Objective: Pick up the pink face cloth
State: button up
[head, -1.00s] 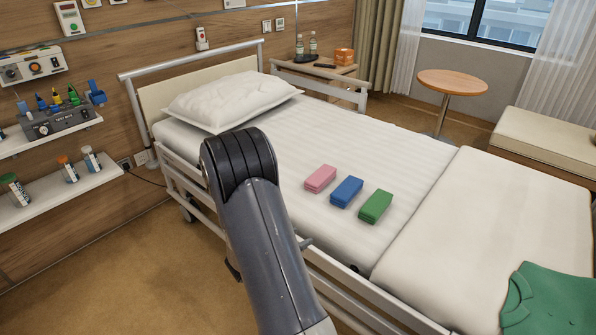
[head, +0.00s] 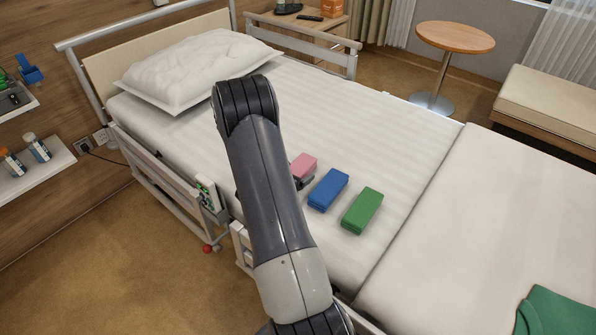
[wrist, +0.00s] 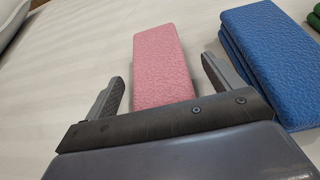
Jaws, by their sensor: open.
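The pink face cloth (head: 304,166) is a folded block lying on the bed, partly hidden behind my arm in the head view. In the wrist view the pink cloth (wrist: 162,62) lies straight ahead, its near end between the two fingers. My gripper (wrist: 162,82) is open, with one finger on each side of the cloth and a gap visible on both sides. In the head view only a small dark part of my gripper (head: 303,183) shows beside the cloth.
A blue folded cloth (head: 328,190) lies close to the right of the pink one, and a green one (head: 362,211) beyond it. A pillow (head: 195,70) lies at the bed's head. A side rail (head: 165,185) runs along the near edge. The mattress (head: 350,120) behind the cloths is clear.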

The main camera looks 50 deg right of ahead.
jog(key=c, duration=1.1)
jog(key=shift+o, duration=0.2)
jog(key=shift+r, duration=0.1)
